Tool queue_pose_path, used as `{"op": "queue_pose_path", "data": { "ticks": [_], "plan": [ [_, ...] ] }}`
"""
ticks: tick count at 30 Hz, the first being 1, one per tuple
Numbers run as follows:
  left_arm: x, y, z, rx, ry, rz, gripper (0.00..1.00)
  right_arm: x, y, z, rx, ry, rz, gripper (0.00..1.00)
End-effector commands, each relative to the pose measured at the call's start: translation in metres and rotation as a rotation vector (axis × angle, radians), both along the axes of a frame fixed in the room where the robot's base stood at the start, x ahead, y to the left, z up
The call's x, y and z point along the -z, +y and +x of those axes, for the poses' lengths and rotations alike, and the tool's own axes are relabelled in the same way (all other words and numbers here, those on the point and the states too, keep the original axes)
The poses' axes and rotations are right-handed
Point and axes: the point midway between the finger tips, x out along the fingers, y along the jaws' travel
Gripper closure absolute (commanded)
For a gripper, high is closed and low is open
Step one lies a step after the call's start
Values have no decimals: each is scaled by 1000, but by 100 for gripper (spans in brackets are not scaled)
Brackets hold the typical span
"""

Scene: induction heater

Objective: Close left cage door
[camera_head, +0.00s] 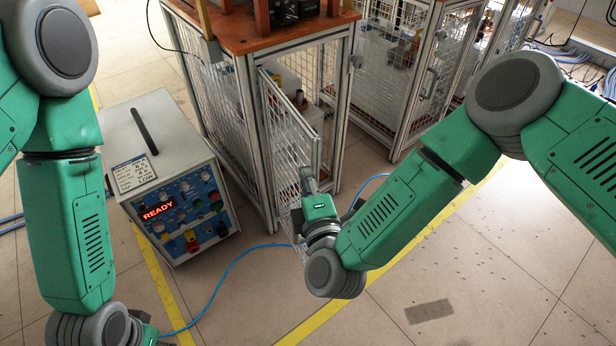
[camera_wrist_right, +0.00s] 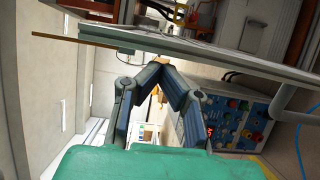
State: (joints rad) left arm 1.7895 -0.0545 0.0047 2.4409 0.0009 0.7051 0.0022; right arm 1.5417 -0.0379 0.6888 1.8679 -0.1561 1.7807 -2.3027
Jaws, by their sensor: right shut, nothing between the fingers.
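The left cage door (camera_head: 289,135) is a silver-framed wire mesh panel. It stands open, swung out at an angle from the front of the orange-topped cage (camera_head: 245,85). My right gripper (camera_head: 308,178) is in front of the door's lower part in the head view; whether it touches the mesh I cannot tell. In the right wrist view the fingers (camera_wrist_right: 158,64) are shut with their tips together and hold nothing. A metal-framed panel edge (camera_wrist_right: 215,58) runs just past the tips there.
A grey heater unit (camera_head: 160,165) with a red READY display stands on the floor left of the cage. A blue cable (camera_head: 235,262) crosses the floor. More mesh cages (camera_head: 400,75) stand at the back right. The lower right floor is clear.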

Motion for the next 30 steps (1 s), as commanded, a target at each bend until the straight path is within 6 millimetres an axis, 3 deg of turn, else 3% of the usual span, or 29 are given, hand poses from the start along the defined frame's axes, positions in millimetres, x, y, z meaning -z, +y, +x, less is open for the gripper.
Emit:
{"op": "queue_pose_path", "data": {
  "ticks": [19, 27, 30],
  "plan": [
    [0, 0, 0, 0, 0, 0, 53, -1, -12, 6, -47, -3, -3, 100],
    [-1, 0, 0, 0, 0, 0, 53, -2, -48, 25, -279, -5, -10, 100],
    [0, 0, 0, 0, 0, 0, 53, -1, -65, 36, -275, -4, -5, 100]
  ]
}}
